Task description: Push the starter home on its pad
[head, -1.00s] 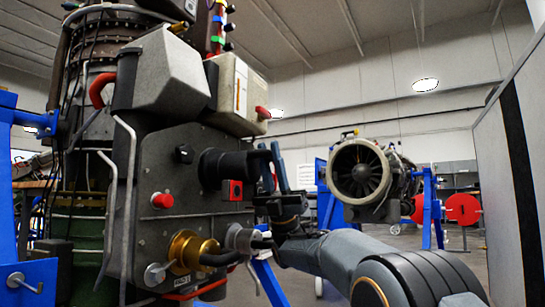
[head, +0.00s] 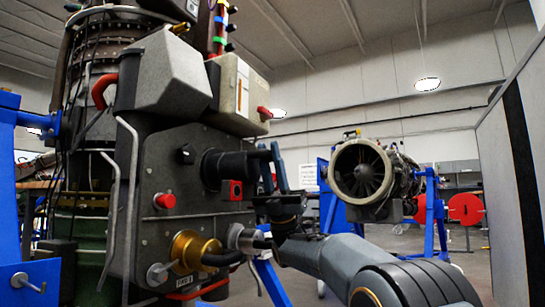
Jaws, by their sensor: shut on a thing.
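The starter, a black stepped cylinder (head: 228,165), lies sideways against the grey gearbox face (head: 160,205) of the near engine. Its wide end is toward the face and its narrower end points right. My gripper (head: 272,160) is shut on that narrower right end, with its dark blue-grey fingers upright around it. The pad is hidden behind the starter's wide end. I cannot tell whether any gap is left between the starter and the pad.
A red-fronted block (head: 236,190) sits just under the starter. A brass fitting (head: 190,251) with a black hose and a silver cylinder (head: 240,238) are below. A pale box (head: 239,97) overhangs above. A second engine (head: 362,172) stands behind right; a pale panel (head: 510,150) borders the right.

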